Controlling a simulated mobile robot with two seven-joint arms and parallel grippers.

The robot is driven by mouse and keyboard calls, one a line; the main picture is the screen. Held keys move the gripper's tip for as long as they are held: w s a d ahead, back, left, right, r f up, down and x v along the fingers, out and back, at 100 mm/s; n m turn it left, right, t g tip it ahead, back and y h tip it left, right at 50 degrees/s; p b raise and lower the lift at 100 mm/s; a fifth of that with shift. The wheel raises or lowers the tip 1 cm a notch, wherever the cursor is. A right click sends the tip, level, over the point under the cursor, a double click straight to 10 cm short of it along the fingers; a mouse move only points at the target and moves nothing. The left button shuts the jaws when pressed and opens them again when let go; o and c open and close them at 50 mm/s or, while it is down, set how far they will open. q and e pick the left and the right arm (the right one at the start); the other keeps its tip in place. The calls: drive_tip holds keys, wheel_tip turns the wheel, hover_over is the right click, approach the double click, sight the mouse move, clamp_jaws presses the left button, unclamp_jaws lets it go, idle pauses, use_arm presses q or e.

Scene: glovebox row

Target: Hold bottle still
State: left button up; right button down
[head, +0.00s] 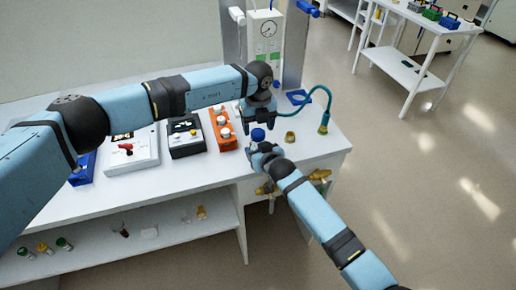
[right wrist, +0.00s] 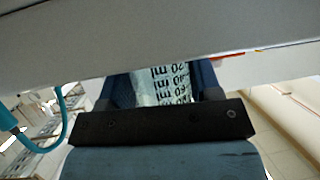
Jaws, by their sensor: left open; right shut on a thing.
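A bottle with a blue cap (head: 257,134) stands near the front right of the white bench. My right gripper (head: 262,149) is shut on the bottle from the front, below the cap. In the right wrist view the bottle's clear wall with black ml markings (right wrist: 165,84) shows between the two dark fingers. My left gripper (head: 258,122) is open, pointing down just above the cap. I cannot tell whether its fingers touch the cap. Most of the bottle's body is hidden by my right gripper in the head view.
An orange rack with white-capped vials (head: 222,128) and a black box (head: 185,137) stand left of the bottle. A small amber piece (head: 290,137) and a teal hose (head: 325,122) are to the right. A gauge panel (head: 266,35) stands behind.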

use_arm(q)
drive_tip(key=shift+f, duration=1.25)
drive_tip(key=c, duration=0.9)
drive_tip(key=o, duration=1)
drive_tip(key=shift+r, duration=2.25)
drive_tip(key=o, duration=0.6)
drive_tip(key=shift+c, duration=0.2)
drive_tip(key=shift+r, duration=0.1)
